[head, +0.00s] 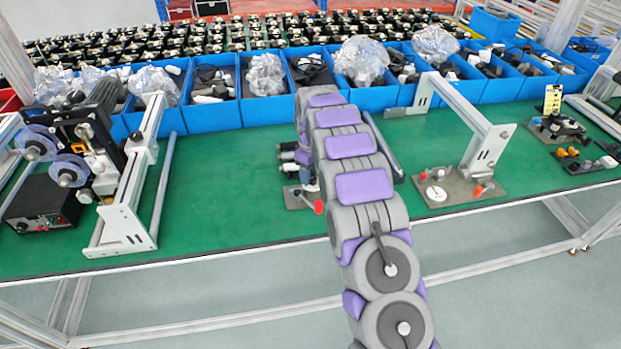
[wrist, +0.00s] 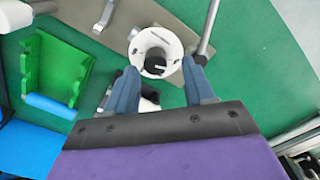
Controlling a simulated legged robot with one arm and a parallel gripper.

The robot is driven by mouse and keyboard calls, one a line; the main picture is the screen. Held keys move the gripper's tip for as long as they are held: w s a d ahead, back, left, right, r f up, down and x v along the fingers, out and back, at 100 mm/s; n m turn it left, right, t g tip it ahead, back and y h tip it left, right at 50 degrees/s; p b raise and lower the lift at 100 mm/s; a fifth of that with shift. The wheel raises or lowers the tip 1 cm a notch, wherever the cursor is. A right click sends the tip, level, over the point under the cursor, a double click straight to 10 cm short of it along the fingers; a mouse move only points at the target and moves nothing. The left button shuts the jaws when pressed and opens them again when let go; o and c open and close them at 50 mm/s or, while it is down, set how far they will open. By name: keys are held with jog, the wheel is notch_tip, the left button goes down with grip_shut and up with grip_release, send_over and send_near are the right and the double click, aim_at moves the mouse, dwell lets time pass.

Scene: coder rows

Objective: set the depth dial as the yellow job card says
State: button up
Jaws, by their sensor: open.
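My gripper (wrist: 159,69) shows in the wrist view with its two dark blue fingers apart. Between and just beyond the fingertips is a round white dial-like part (wrist: 146,40) with a dark pointer or slot inside and small marks on its rim. I cannot tell whether the fingers touch it. It sits by a grey-brown plate (wrist: 160,12). In the head view my arm hides most of the gripper and what lies under it. A yellow card (head: 552,98) stands at the right of the bench; its writing is too small to read.
A plate with a white disc (head: 436,193) and an orange-red knob (head: 479,191) lies right of my arm, under a grey frame (head: 487,140). A reel machine (head: 85,150) stands at the left. Blue bins (head: 265,110) line the back. Green bench top (head: 235,190) is clear left of my arm.

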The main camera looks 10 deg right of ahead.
jog(key=shift+d+f, duration=0.55)
jog(key=shift+f, duration=0.35)
jog(key=shift+a, duration=0.15)
jog(key=shift+a, duration=0.25)
jog(key=c, duration=0.5)
jog(key=shift+d, duration=0.15)
grip_shut()
